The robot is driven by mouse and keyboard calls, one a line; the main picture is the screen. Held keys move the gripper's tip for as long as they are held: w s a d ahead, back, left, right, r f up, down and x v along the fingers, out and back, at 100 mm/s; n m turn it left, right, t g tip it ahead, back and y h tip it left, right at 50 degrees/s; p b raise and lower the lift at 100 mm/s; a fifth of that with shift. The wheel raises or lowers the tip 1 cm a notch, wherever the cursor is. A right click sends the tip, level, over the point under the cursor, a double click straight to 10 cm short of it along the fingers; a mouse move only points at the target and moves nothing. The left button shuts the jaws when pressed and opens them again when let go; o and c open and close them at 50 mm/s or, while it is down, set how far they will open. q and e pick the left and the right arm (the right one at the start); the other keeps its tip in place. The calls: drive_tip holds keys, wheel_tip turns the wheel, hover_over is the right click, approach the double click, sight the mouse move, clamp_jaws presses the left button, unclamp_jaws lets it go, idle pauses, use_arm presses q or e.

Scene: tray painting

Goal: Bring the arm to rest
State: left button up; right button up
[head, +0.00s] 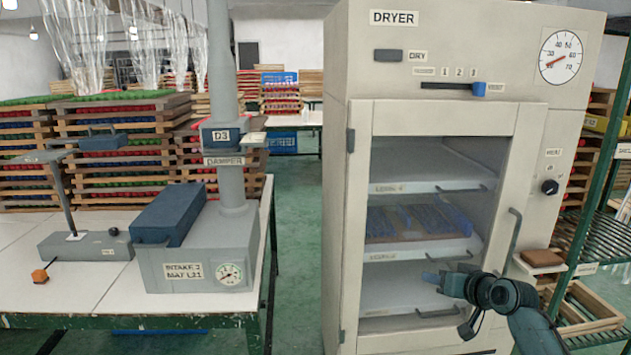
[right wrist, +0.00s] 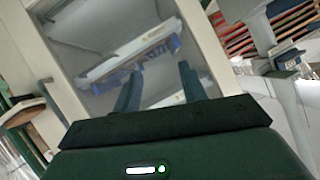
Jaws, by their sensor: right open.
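My right gripper (head: 432,278) is in front of the lower part of the dryer (head: 450,85), with its arm coming in from the lower right. In the right wrist view its two fingers (right wrist: 160,88) stand apart with nothing between them. The dryer's glass door looks shut, and its handle (head: 513,245) is just right of and above the gripper. Behind the glass are several shelves; the middle tray (head: 420,250) carries blue pieces and also shows in the right wrist view (right wrist: 130,55). My left gripper is not in view.
A table (head: 90,285) on the left carries a grey intake box (head: 190,265) with a gauge and pipe. A brown block (head: 541,257) lies on a small ledge right of the dryer. A green rack (head: 590,170) stands at the far right. Green floor (head: 300,220) is open between table and dryer.

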drive_tip(key=w+d+r+n+t+h, duration=0.2)
drive_tip(key=w+d+r+t+h, duration=0.1)
drive_tip(key=d+r+t+h, duration=0.3)
drive_tip(key=s+a+f+n+g+y, duration=0.1)
drive_tip(key=s+a+f+g+y, duration=0.1)
drive_tip(key=s+a+f, duration=0.6)
drive_tip(key=s+a+f+n+g+y, duration=0.1)
drive_tip(key=s+a+f+g+y, duration=0.2)
drive_tip(key=s+f, duration=0.9)
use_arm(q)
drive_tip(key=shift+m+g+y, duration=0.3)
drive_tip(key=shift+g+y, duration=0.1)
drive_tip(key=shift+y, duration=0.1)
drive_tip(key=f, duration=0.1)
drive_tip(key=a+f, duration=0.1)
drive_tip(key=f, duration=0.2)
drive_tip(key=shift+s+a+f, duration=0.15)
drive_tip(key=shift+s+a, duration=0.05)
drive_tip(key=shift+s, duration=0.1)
use_arm(e)
drive_tip(key=s+a+f+g, duration=0.1)
drive_tip(key=s+a, duration=0.3)
drive_tip(key=s, duration=0.6)
drive_tip(key=s+a+f+g, duration=0.1)
drive_tip(key=s+a+f, duration=0.3)
drive_tip(key=s, duration=0.6)
drive_tip(key=shift+a+m+y, duration=0.3)
drive_tip(key=shift+a, duration=0.2)
drive_tip(key=shift+d+f, duration=0.1)
